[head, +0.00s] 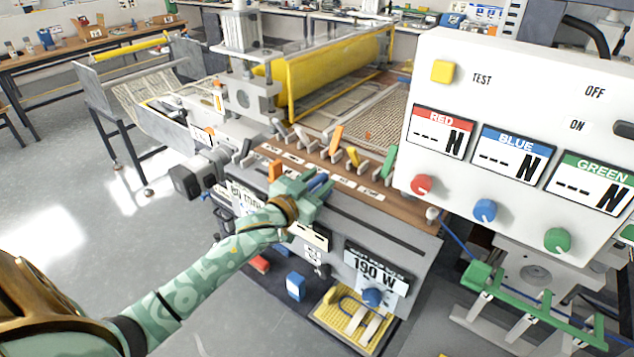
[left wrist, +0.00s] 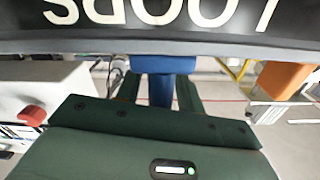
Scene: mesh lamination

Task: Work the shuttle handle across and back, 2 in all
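The blue shuttle handle (head: 318,181) sits at the front edge of the machine's brown-topped console. My left gripper (head: 312,188) is at it, with green fingers on both sides. In the left wrist view the blue handle (left wrist: 162,82) shows as a wide top and a narrower stem between the two dark green fingers (left wrist: 162,95). The fingers look shut on the stem, though the contact itself is partly hidden. The handle's lower end and its slot are hidden by the gripper. My right gripper is in neither view.
An orange block (head: 275,170) stands just left of the gripper. Coloured levers (head: 353,156) line the console top behind it. A white panel (head: 505,130) with knobs rises at the right. A power display (head: 374,268) is on the front face. Open floor (head: 90,250) lies left.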

